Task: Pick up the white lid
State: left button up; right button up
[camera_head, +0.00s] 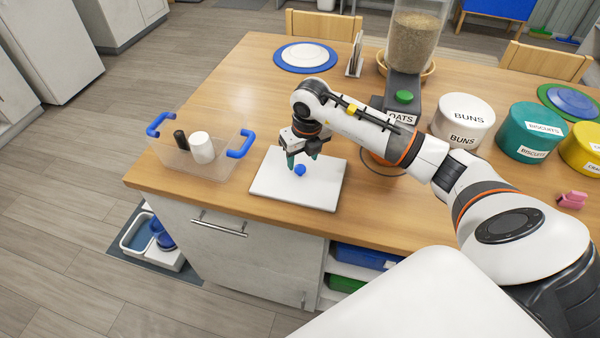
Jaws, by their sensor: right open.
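The white lid (270,186) is a flat square plate with a small blue knob (300,170). It lies flat on the wooden table (232,97) near its front edge. My right gripper (302,162) points down over the lid, with its dark green fingertips at the blue knob. Its jaws are open, with a gap between the fingers. I cannot tell whether the fingers touch the knob or the lid. My left gripper is not in view.
A clear box (180,165) with blue handles stands left of the lid, holding a black and a white cylinder. An oats dispenser (405,90) stands behind my right arm. Bun (466,110) and biscuit (530,138) canisters stand at the right. The table's back left is fairly clear.

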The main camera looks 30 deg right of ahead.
aim_at(300, 167)
jog(key=f, duration=0.1)
jog(key=f+p, duration=0.1)
jog(key=f, duration=0.2)
jog(key=shift+w+a+f, duration=0.15)
jog(key=shift+w+f, duration=0.05)
jog(key=shift+w, duration=0.05)
jog(key=shift+c, duration=0.4)
jog(key=shift+r, duration=0.1)
jog(key=c, duration=1)
jog(key=shift+c, duration=0.2)
